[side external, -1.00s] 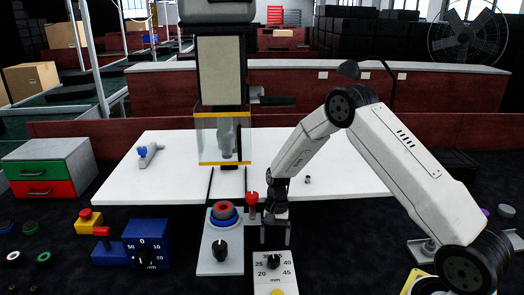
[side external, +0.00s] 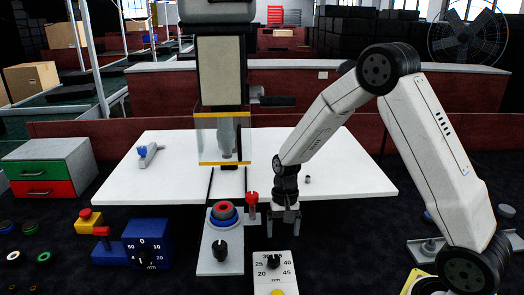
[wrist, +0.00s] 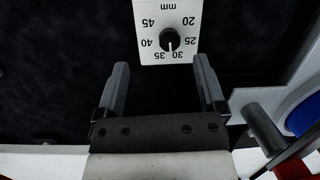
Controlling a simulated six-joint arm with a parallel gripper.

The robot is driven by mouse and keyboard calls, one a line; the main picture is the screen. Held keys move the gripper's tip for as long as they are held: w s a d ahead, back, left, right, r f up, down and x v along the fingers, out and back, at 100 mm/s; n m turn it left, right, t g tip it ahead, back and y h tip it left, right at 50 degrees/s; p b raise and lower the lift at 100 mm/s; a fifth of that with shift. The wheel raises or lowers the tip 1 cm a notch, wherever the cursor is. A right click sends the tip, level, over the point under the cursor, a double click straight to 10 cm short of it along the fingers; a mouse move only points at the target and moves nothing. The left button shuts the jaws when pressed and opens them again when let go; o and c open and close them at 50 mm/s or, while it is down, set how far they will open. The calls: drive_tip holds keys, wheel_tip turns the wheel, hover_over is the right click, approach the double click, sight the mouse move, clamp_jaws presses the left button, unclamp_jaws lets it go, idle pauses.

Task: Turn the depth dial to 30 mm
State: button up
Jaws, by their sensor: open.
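The depth dial is a black knob (wrist: 170,40) on a white plate (wrist: 148,12) marked from 20 to 45 mm. In the wrist view its white pointer line points at or very near the 30 mark. My gripper (side external: 284,228) is open and empty, fingers down, above and slightly behind the dial. In the wrist view the two fingers (wrist: 162,70) are spread apart, with the knob beyond their tips, not touching it.
Left of the dial is a grey panel (side external: 209,266) with a black knob, a red and blue button, and a red-topped post (side external: 252,198). A blue dial box (side external: 147,245) stands further left. The white table (side external: 330,170) lies behind. Dark floor is free to the dial's right.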

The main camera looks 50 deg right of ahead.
drive_tip(key=s+a+r+n+t+h, duration=0.1)
drive_tip(key=s+a+r+n+t, duration=0.1)
drive_tip(key=s+r+n, duration=0.1)
drive_tip(key=s+a+r+n+t+h, duration=0.1)
drive_tip(key=s+a+r+n+t, duration=0.1)
drive_tip(key=s+n, duration=0.3)
drive_tip(key=shift+s+a+r, duration=0.15)
drive_tip(key=shift+s+r, duration=0.65)
drive_tip(key=shift+s, duration=0.7)
drive_tip(key=w+d+f+m+g+y, duration=0.2)
drive_tip(key=w+f+m, duration=0.3)
drive_tip(key=w, duration=0.3)
drive_tip(key=w+d+f+m+g+y, duration=0.1)
drive_tip(key=w+d+f+m+g, duration=0.2)
drive_tip(key=w+d+f+m, duration=0.2)
drive_tip(key=shift+w+f+m+y, duration=0.4)
drive_tip(key=shift+w+f+m, duration=0.2)
drive_tip(key=shift+w+f, duration=0.7)
